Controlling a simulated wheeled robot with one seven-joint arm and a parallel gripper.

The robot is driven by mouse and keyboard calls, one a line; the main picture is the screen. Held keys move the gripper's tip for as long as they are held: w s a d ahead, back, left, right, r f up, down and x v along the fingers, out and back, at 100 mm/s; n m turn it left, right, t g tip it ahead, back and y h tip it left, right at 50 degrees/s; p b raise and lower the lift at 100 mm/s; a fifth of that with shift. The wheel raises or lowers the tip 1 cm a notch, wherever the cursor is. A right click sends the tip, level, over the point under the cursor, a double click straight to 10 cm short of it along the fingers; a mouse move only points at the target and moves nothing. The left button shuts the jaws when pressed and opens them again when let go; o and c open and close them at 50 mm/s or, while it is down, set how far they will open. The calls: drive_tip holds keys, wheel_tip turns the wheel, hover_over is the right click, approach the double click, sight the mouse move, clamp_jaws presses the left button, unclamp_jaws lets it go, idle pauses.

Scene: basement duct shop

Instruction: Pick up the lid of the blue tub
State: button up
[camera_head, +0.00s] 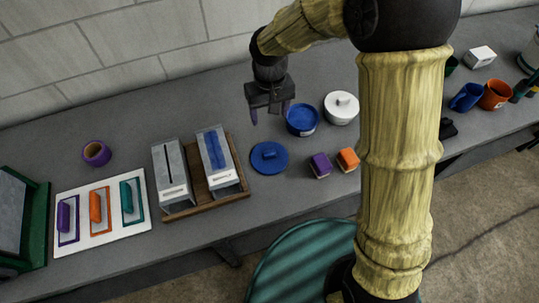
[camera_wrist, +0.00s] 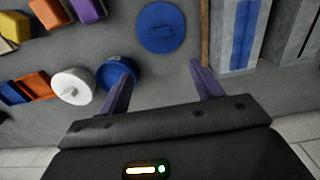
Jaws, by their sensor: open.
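The blue lid (camera_head: 269,158) is a flat round disc with a small raised grip, lying on the grey bench. It also shows in the wrist view (camera_wrist: 160,28), beyond my fingertips. The blue tub (camera_head: 302,120) stands open behind the lid and to its right. In the wrist view the tub (camera_wrist: 118,72) is partly covered by my left finger. My gripper (camera_head: 269,114) is open and empty, above the bench just left of the tub and behind the lid. Its two purple fingers (camera_wrist: 164,76) are spread apart and touch neither the lid nor, as far as I can tell, the tub.
A white lidded pot (camera_head: 341,108) stands right of the tub. Purple (camera_head: 320,165) and orange (camera_head: 348,159) blocks lie right of the lid. A wooden tray (camera_head: 240,187) with two grey boxes is close on the lid's left. The bench (camera_head: 285,195) in front of the lid is clear.

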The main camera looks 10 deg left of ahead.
drive_tip(key=shift+f, duration=0.1)
drive_tip(key=p, duration=0.3)
hover_over(269, 152)
drive_tip(key=f, duration=1.2)
drive_tip(key=shift+w, duration=0.35)
drive_tip(key=shift+f, duration=0.1)
drive_tip(key=shift+s+d+f, duration=0.1)
drive_tip(key=shift+s+f, duration=0.05)
drive_tip(key=shift+f, duration=0.05)
drive_tip(key=shift+s+f+p, duration=0.15)
drive_tip(key=shift+f+p, duration=0.45)
drive_tip(key=shift+f, duration=0.55)
drive_tip(key=shift+s+f+p, duration=0.1)
drive_tip(key=shift+f+p, duration=0.5)
drive_tip(key=shift+f, duration=0.55)
drive_tip(key=shift+c, duration=0.3)
drive_tip(key=c, duration=1)
